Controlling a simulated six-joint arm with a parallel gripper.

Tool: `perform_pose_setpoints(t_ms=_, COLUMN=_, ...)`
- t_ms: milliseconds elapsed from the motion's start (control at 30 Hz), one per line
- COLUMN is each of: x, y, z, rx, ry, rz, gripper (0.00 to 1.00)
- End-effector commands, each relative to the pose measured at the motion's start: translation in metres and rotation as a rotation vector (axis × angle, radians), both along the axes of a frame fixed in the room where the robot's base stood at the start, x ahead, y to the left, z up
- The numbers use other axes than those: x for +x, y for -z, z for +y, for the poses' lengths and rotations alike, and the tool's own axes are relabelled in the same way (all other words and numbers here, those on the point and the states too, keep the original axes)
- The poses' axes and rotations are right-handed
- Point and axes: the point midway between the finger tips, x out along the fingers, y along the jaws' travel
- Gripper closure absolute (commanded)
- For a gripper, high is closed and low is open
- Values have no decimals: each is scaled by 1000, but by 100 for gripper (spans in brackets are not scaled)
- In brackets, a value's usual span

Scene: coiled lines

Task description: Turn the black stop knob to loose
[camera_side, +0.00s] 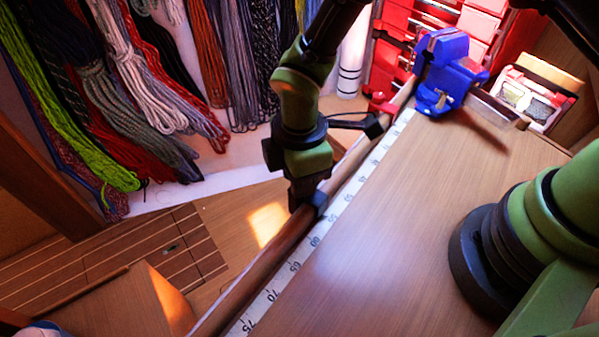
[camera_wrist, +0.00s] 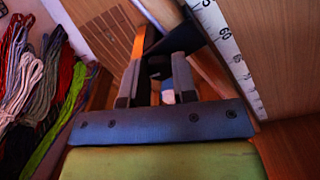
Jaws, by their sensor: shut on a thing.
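The black stop (camera_side: 319,200) sits on the wooden rail (camera_side: 262,270) along the bench's edge, near the 55 to 60 marks of the tape scale. My gripper (camera_side: 302,197) points down at the rail beside the stop and is shut on its black knob. In the wrist view my gripper (camera_wrist: 159,62) has the black knob (camera_wrist: 158,68) between its two grey fingers. The knob is small and dark there, and the fingers hide part of it. I cannot tell which way the knob is turned.
A white tape scale (camera_side: 290,262) runs along the wooden bench top (camera_side: 420,220), which is mostly clear. A blue vise (camera_side: 444,70) stands at the far end by red drawers (camera_side: 480,25). Coiled ropes (camera_side: 120,90) hang at left.

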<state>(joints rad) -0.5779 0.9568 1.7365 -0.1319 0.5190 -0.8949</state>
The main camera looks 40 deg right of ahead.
Motion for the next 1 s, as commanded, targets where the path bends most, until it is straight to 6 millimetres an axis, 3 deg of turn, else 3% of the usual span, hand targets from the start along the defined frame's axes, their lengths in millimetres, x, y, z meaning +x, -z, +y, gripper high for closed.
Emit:
perform_pose_setpoints(t_ms=433, x=0, y=1, z=0, rx=-1, ry=-248, rz=0, gripper=98)
perform_pose_setpoints(t_ms=1000, x=0, y=1, z=0, rx=-1, ry=-291, rz=0, gripper=98)
